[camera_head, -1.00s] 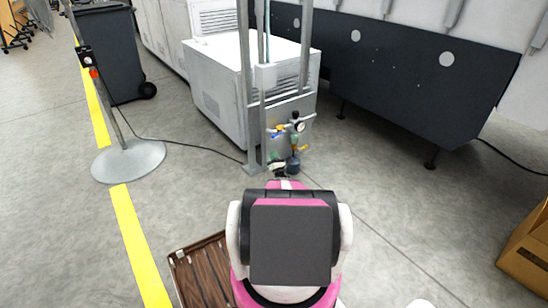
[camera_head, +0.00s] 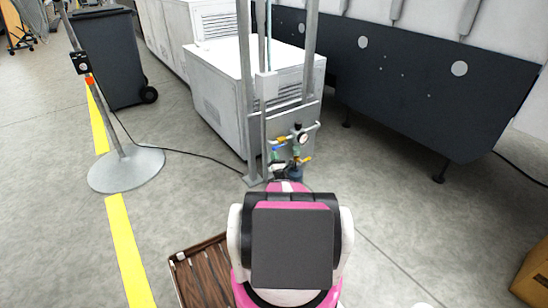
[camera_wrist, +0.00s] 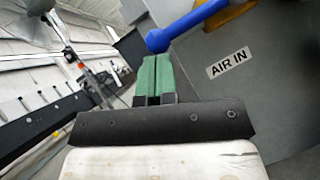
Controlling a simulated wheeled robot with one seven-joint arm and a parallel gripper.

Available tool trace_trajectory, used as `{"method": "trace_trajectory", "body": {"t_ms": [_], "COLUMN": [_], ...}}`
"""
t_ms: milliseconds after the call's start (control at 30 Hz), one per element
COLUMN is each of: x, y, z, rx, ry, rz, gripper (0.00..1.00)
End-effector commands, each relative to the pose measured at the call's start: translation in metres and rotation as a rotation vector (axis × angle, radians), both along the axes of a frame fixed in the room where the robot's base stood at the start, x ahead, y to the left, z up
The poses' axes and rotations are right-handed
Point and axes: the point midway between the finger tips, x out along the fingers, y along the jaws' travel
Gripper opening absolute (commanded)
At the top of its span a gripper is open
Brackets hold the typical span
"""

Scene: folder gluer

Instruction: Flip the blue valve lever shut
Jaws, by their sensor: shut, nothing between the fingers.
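The blue valve lever (camera_wrist: 190,26) runs across the top of the wrist view, sloping down left from a yellow valve body (camera_wrist: 238,12). Its rounded end sits just beyond the fingertips. It lies roughly along the line of the "AIR IN" label text. My gripper (camera_wrist: 154,60) is shut, its two green fingers together and holding nothing. The fingertips are close to the lever's end; I cannot tell if they touch. In the head view the yellow valve (camera_head: 278,140) is small on the air unit, and my arm hides what lies below.
The "AIR IN" label (camera_wrist: 229,62) is on a grey panel behind the lever. A pressure gauge (camera_head: 303,138) is right of the valve. Grey posts (camera_head: 245,90) and a white cabinet (camera_head: 215,85) stand close behind. A post base (camera_head: 125,170) and brown slatted crate (camera_head: 205,272) are left.

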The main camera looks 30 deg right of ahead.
Motion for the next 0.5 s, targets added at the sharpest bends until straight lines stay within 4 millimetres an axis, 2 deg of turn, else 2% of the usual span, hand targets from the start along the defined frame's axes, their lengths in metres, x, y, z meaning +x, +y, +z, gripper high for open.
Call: {"method": "trace_trajectory", "body": {"t_ms": [267,500], "x": [-0.001,-0.002], "y": [0.003,0.006], "z": [0.007,0.025], "rx": [0.056,0.216], "ry": [0.004,0.017], "rz": [0.001,0.0], "gripper": [0.0,0.0]}}
